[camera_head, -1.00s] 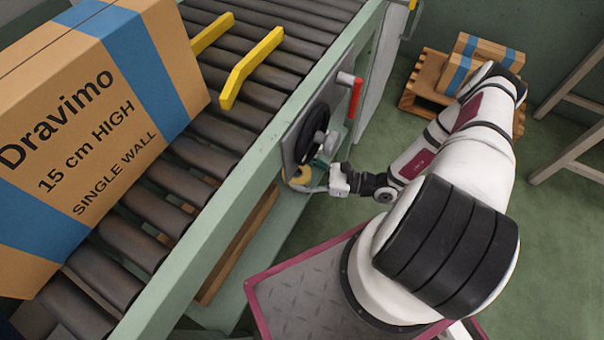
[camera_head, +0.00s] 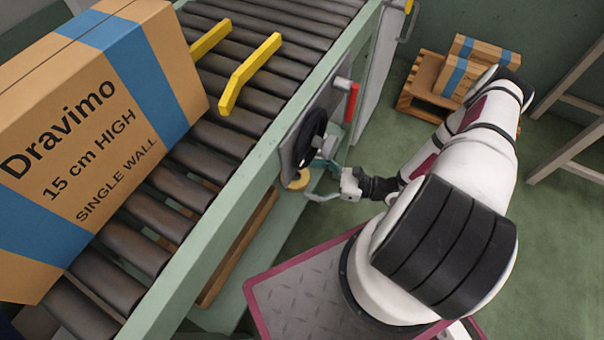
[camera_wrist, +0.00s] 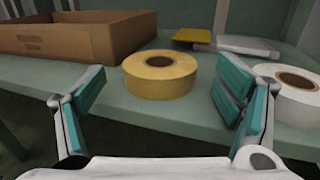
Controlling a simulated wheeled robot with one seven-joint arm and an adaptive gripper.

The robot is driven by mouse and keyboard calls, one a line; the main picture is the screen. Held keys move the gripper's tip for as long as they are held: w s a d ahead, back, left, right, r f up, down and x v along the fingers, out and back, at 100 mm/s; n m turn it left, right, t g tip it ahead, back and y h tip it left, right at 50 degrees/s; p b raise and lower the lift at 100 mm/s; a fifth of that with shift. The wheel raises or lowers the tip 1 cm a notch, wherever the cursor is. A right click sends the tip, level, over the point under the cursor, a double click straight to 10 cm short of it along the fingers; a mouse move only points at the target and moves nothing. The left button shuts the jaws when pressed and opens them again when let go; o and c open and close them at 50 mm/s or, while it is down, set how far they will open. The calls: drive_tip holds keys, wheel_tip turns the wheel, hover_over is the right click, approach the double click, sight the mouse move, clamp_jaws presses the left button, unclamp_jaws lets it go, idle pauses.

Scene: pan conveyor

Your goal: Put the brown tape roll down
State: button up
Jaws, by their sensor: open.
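The brown tape roll (camera_wrist: 160,76) lies flat on a pale green shelf (camera_wrist: 150,118), in the middle of the wrist view. In the head view a small part of the roll (camera_head: 299,180) shows beside the conveyor, below the black handwheel. My gripper (camera_wrist: 158,92) is open, with a teal-padded finger to the left and to the right of the roll in the picture. Gaps show between the fingers and the roll, and nothing is held. In the head view my gripper (camera_head: 322,180) is at the conveyor's side, partly hidden.
A white tape roll (camera_wrist: 292,92) lies right of my right finger, close to it. An open cardboard box (camera_wrist: 80,38) stands behind on the left. A yellow item (camera_wrist: 192,36) and a grey item (camera_wrist: 246,46) lie at the back. The handwheel (camera_head: 308,138) is near my gripper.

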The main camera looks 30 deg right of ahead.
drive_tip(key=p+v, duration=0.1)
drive_tip(key=v, duration=0.7)
drive_tip(key=shift+s+d, duration=0.15)
